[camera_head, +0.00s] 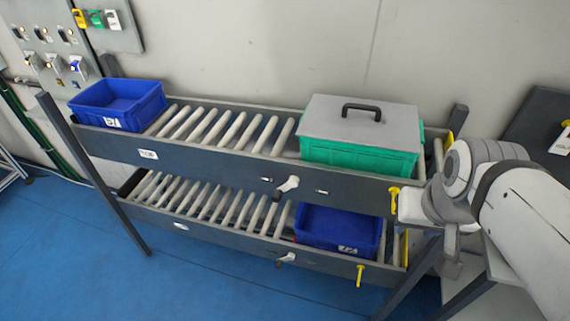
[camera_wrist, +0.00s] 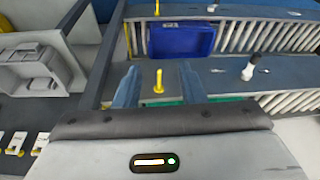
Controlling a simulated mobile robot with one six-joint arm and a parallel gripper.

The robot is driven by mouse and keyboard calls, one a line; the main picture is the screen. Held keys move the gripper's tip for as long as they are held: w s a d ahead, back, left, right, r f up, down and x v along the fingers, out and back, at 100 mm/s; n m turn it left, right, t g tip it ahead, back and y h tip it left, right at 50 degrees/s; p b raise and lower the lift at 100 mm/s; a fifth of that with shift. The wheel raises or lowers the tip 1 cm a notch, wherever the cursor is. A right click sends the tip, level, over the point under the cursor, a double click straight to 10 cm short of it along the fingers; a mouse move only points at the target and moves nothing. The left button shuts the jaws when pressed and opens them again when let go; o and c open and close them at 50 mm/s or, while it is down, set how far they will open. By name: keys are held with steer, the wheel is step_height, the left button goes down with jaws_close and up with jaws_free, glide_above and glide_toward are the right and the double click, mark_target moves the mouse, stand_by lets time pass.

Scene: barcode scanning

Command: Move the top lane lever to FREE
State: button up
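The top lane's front rail (camera_head: 225,172) carries a white-tipped lever (camera_head: 288,184) with a small marking on each side; these are too small to read. In the wrist view this lever (camera_wrist: 249,71) is right of my gripper and points toward the top of the picture. A yellow upright piece (camera_head: 393,200) is at the rail's right end. My gripper (camera_wrist: 160,86) is open and empty, with the yellow piece (camera_wrist: 158,82) appearing between its fingers; I cannot tell whether they touch it. In the head view the fingers are hard to make out.
A lidded green crate (camera_head: 360,155) and a blue bin (camera_head: 118,104) sit on the top rollers. Another blue bin (camera_head: 338,230) is on the lower lane, whose rail has a white lever (camera_head: 287,258) and yellow piece (camera_head: 360,275). Blue floor in front is clear.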

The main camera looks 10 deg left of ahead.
steer(key=shift+o, duration=0.3)
steer(key=shift+o, duration=0.7)
steer(key=shift+w+a+f, duration=0.1)
steer(key=shift+f, duration=0.1)
steer(key=m+t+y+b, duration=0.35)
steer(key=t+b, duration=0.85)
steer(key=b, duration=1.3)
glide_above(275, 200)
steer(key=s+d, duration=0.1)
steer(key=s, duration=0.1)
step_height(275, 200, down, 18)
steer(key=s+a+f+m+t+h+b, duration=0.2)
steer(key=s+f+h+b, duration=0.3)
steer(key=f+b, duration=0.15)
steer(key=shift+t, duration=0.3)
steer(key=w, duration=0.5)
steer(key=w+d, duration=0.1)
steer(key=w, duration=0.1)
steer(key=shift+w+d+r, duration=0.1)
steer(key=shift+w, duration=0.15)
steer(key=shift+c, duration=0.6)
